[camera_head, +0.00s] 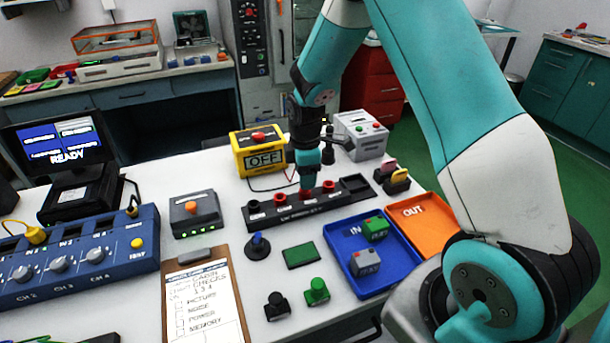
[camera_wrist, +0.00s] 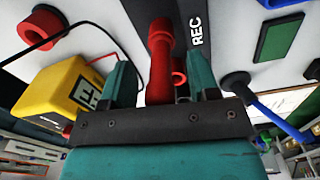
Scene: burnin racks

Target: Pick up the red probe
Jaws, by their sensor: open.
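The red probe (camera_wrist: 160,55) stands between the two teal fingers of my gripper (camera_wrist: 163,80) in the wrist view. The fingers are apart, with the probe slightly nearer the middle than either finger; whether they touch it I cannot tell. In the head view my gripper (camera_head: 307,172) points down over the long black holder (camera_head: 293,209). Only a small red part of the probe (camera_head: 305,191) shows below it. The yellow meter (camera_head: 251,160) reading OFF stands behind the holder; it also shows in the wrist view (camera_wrist: 70,95).
A blue IN tray (camera_head: 345,245) and orange OUT tray (camera_head: 415,214) lie right of the holder. A blue-stick joystick (camera_head: 257,246) and green pad (camera_head: 300,255) lie in front. A grey box (camera_head: 360,135) stands behind. A clipboard (camera_head: 203,300) lies front left.

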